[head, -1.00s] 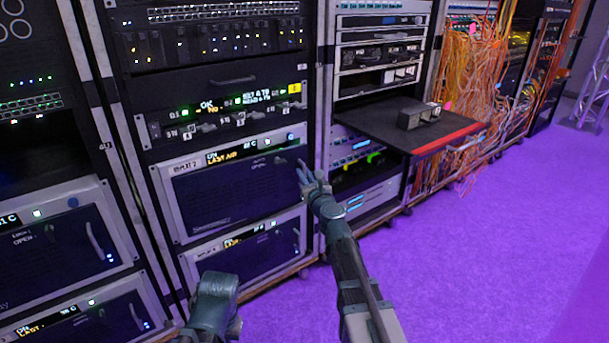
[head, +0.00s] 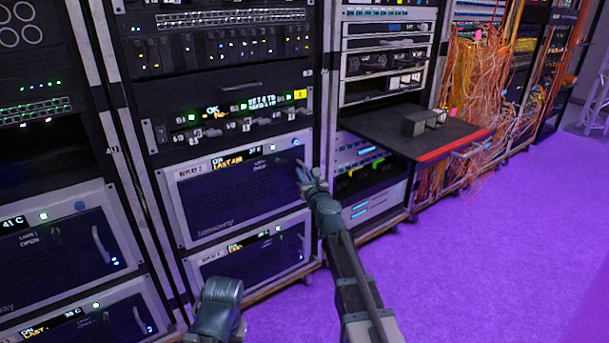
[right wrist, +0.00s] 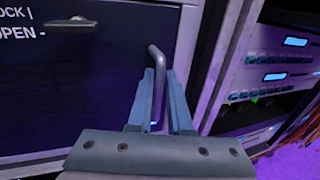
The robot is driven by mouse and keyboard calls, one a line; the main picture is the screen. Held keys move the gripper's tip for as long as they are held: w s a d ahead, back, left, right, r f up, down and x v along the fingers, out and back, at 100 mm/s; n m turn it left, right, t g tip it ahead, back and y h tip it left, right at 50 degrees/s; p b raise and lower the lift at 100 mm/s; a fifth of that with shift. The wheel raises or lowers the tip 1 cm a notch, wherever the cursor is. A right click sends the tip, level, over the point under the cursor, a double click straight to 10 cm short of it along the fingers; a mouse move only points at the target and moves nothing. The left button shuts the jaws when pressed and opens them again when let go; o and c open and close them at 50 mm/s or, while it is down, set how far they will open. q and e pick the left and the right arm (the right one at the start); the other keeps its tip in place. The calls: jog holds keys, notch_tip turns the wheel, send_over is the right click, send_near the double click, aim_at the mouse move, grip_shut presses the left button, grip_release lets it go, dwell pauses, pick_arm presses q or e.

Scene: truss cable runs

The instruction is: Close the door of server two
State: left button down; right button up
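The server labelled REPLAY 2 (head: 235,198) sits in the middle rack, with a dark front panel in a light frame. The panel looks nearly flush; I cannot tell if it is fully shut. My right gripper (head: 305,174) is at the panel's right edge. In the right wrist view, a grey bar handle (right wrist: 154,55) stands between the fingertips of my right gripper (right wrist: 161,75). The fingers look apart, with a gap beside the bar. The handle's lower part is partly hidden by the fingers. My left gripper is not in view; only part of that arm shows at the bottom.
Another similar server (head: 250,252) is directly below. Orange cables (head: 480,85) hang farther right. The purple floor (head: 480,270) is clear.

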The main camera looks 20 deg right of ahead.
jog(key=shift+w+a, duration=0.15)
jog(key=shift+s, duration=0.4)
jog(key=s, duration=1.3)
jog(key=shift+s+d, duration=0.2)
jog(key=shift+d, duration=0.25)
